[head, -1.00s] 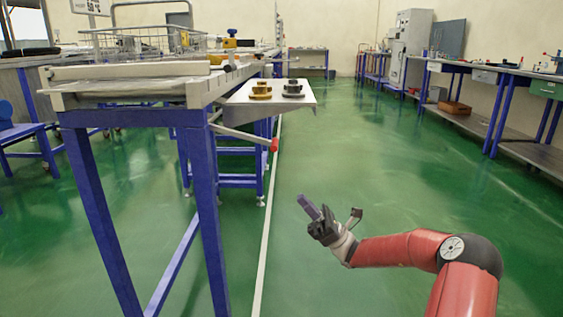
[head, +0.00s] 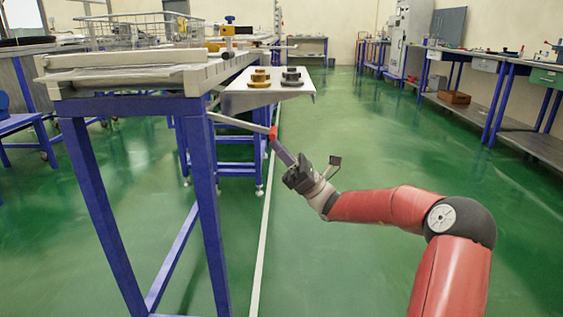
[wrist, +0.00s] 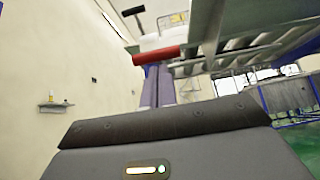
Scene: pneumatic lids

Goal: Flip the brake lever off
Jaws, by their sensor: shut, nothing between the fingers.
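The brake lever is a thin pale bar (head: 240,123) with a red grip (head: 272,132) at its end. It slants down to the right from under the table's right side. My gripper (head: 277,145) is shut and empty, its long dark fingers pointing up and left. The fingertips are at or very near the lower side of the red grip; I cannot tell whether they touch. In the wrist view the red grip (wrist: 156,55) lies crosswise just beyond the closed fingertips (wrist: 158,72).
A blue-legged table (head: 205,200) with a pale top stands at the left. The green floor on the right is clear; benches line the right wall.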

